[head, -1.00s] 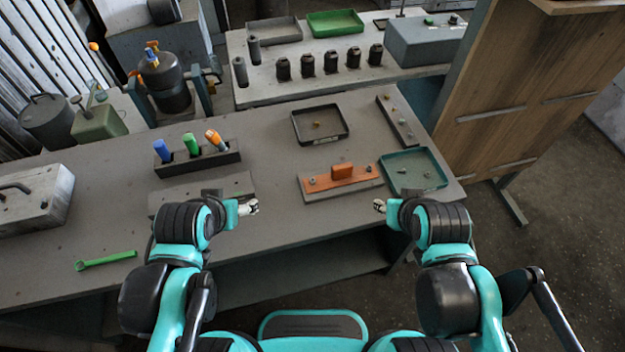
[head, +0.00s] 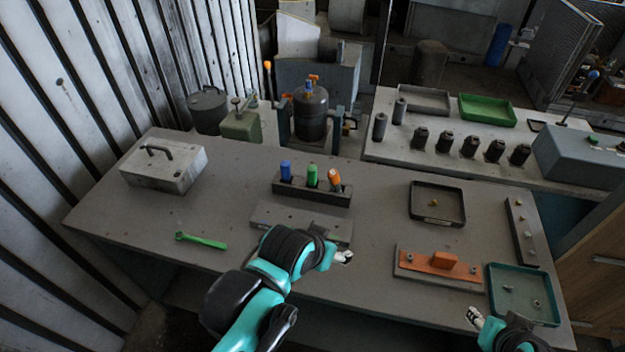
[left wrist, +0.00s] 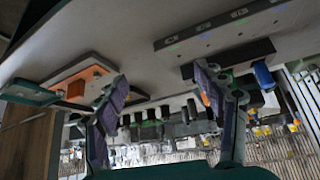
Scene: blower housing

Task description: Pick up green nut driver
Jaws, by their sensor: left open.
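The green nut driver (head: 312,175) stands upright in a dark rack (head: 305,194) on the bench, between a blue-handled driver (head: 286,171) and an orange-handled driver (head: 334,179). My left gripper (head: 343,257) is in front of the rack, apart from the drivers. In the left wrist view my left gripper (left wrist: 165,100) is open and empty. That view is upside down; the blue handle (left wrist: 263,75) shows on the right, and the green one is mostly hidden behind a finger. My right gripper (head: 474,317) is near the teal tray; its jaws are unclear.
A grey bar with holes (head: 298,221) lies in front of the rack. A green wrench (head: 202,241) and a metal box (head: 163,166) are on the left. A black tray (head: 437,216), an orange block on a plate (head: 440,262) and a teal tray (head: 553,305) are on the right.

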